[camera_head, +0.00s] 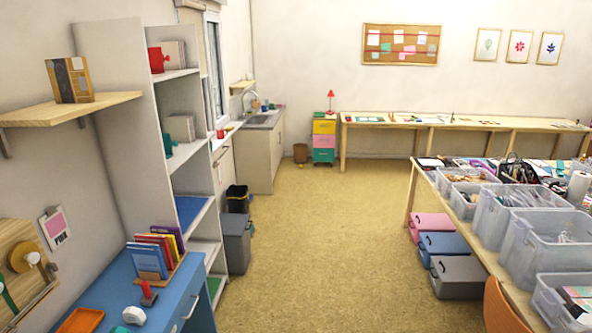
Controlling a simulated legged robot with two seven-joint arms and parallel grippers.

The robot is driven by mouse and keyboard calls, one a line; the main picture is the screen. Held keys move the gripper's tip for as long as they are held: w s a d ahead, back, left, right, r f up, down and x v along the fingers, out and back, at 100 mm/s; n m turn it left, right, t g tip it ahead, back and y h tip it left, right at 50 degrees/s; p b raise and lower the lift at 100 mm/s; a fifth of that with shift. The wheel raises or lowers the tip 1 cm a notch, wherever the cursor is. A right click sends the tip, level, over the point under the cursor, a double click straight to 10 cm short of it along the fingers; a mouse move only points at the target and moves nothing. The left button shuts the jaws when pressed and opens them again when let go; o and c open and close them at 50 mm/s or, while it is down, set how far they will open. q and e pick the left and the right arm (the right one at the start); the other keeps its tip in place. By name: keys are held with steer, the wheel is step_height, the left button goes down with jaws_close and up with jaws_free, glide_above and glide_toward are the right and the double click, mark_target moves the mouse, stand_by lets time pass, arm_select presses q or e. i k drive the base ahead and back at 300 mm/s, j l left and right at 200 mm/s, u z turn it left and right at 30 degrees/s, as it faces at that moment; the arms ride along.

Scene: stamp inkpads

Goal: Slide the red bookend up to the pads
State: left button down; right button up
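A small red upright piece with a darker flat foot, which looks like the red bookend (148,291), stands on the blue cabinet top at the lower left. Behind it, several thin upright pads (148,262) in blue, red, yellow and purple lean in a row on a wooden holder (172,272). A short gap seems to lie between the red piece and the front blue pad. The pads partly hide one another. Neither of my grippers is in view.
The blue cabinet (196,302) also bears an orange tray (80,320) and a white-and-teal round item (134,315). A tall white shelf (120,120) stands behind it. A table with clear bins (545,250) is at right. The floor (320,230) between is open.

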mark_target(157, 60)
steer(key=i+z, duration=0.1)
steer(key=i, duration=2.4)
